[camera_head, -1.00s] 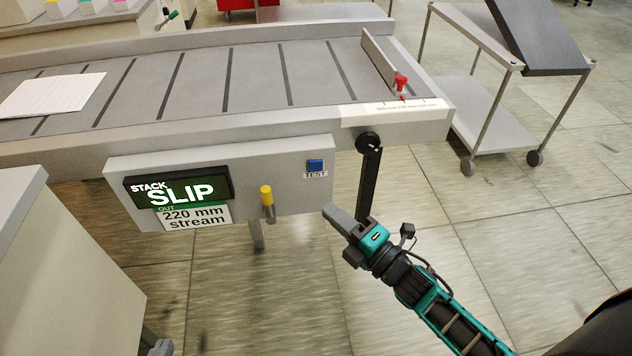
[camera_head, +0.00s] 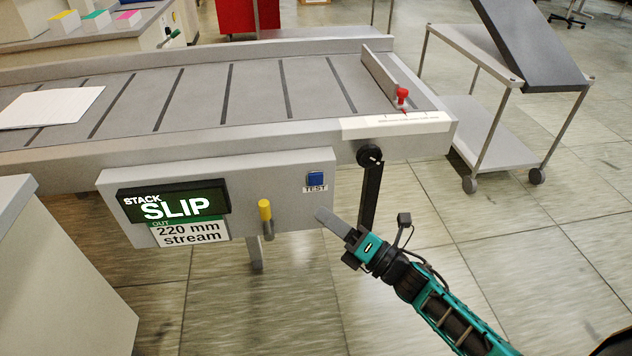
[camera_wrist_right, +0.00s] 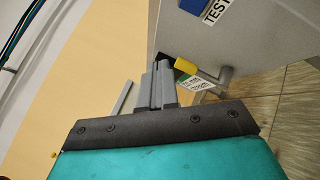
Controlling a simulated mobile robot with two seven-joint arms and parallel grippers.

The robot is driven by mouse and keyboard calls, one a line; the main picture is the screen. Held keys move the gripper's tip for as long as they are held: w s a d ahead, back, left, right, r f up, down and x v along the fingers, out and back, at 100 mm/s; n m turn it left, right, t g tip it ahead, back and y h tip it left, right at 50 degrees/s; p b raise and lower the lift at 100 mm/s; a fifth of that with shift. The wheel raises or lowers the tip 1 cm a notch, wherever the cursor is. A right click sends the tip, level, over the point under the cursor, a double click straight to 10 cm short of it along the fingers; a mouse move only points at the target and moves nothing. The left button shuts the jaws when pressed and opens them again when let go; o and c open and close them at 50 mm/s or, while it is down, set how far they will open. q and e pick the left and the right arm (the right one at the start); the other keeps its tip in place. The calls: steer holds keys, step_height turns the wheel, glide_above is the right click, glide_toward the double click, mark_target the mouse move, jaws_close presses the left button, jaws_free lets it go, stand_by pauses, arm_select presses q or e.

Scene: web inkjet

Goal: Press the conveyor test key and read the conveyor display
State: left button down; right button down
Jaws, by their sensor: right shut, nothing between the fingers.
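The conveyor's grey control panel (camera_head: 290,215) hangs under the conveyor's front edge. The blue test key (camera_head: 316,179) sits at its upper right, above a "TEST" label. The display (camera_head: 174,201) at the panel's left reads "STACK SLIP", with "OUT" on a green strip below. My right gripper (camera_head: 322,214) is shut and empty, just below and right of the key, apart from it. In the right wrist view the gripper (camera_wrist_right: 158,72) points toward the panel, and part of the blue key (camera_wrist_right: 192,5) shows at the top edge. My left gripper is not in view.
A yellow-topped lever (camera_head: 265,211) sticks out between display and key. A black crank (camera_head: 370,185) hangs right of the panel. A white sheet (camera_head: 50,107) lies on the conveyor belt. A cart (camera_head: 490,135) stands at right; a pale cabinet (camera_head: 60,280) stands at front left.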

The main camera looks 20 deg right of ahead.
mark_target(316, 180)
steer(key=w+b, duration=0.1)
steer(key=w, duration=0.1)
steer(key=w+d, duration=0.1)
steer(key=w, duration=0.1)
steer(key=w+b, duration=0.1)
steer(key=w, duration=0.1)
steer(key=shift+w+d+b, duration=0.15)
steer(key=shift+d+b, duration=0.15)
stand_by(1.2)
stand_by(0.6)
steer(key=shift+w+d+b, duration=0.1)
steer(key=shift+w+b, duration=0.2)
steer(key=shift+w, duration=0.1)
steer(key=shift+w+d+b, duration=0.1)
steer(key=shift+w+b, duration=0.2)
steer(key=shift+w, duration=0.15)
stand_by(0.4)
steer(key=shift+s, duration=0.1)
steer(key=shift+s+a+p, duration=0.2)
steer(key=shift+s+p, duration=0.2)
steer(key=shift+s, duration=0.35)
